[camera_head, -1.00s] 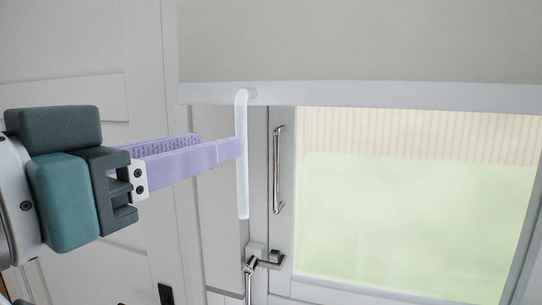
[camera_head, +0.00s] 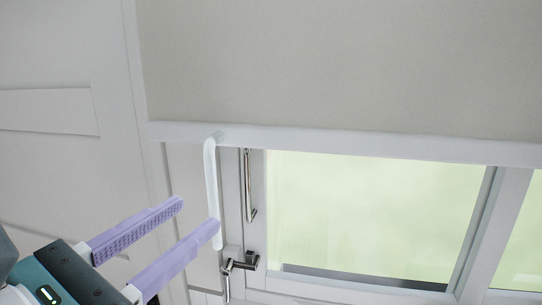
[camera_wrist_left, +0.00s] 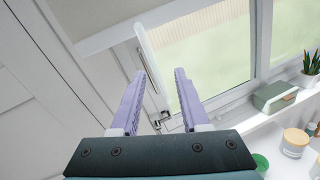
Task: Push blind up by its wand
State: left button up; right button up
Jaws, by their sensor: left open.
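The beige roller blind (camera_head: 340,60) hangs over the upper window, with a white bottom rail (camera_head: 340,143). Its white wand (camera_head: 211,180) hangs from the rail near its left end. My left gripper (camera_head: 199,215) is open and empty, reaching in from the lower left. In the head view its nearer fingertip overlaps the lower part of the wand; touching is unclear. In the left wrist view the wand (camera_wrist_left: 149,55) shows between and beyond the fingers of my left gripper (camera_wrist_left: 159,73). My right gripper is not in view.
A metal window handle (camera_head: 249,190) and a latch (camera_head: 240,260) sit just right of the wand. A white panelled wall (camera_head: 60,160) stands on the left.

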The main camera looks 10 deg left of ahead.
aim_at(216, 196)
pick_arm(q)
jog(key=w+n, duration=0.1)
jog(key=w, duration=0.2)
jog(key=w+d+n+p, duration=0.1)
jog(key=w, duration=0.2)
jog(key=w+n, duration=0.1)
jog(key=w, duration=0.2)
jog(key=shift+w+d+f+y, duration=0.25)
jog(key=shift+w+f+y, duration=0.05)
jog(key=shift+w+y, duration=0.1)
jog(key=shift+s, duration=0.1)
grip_shut()
dwell(1.0)
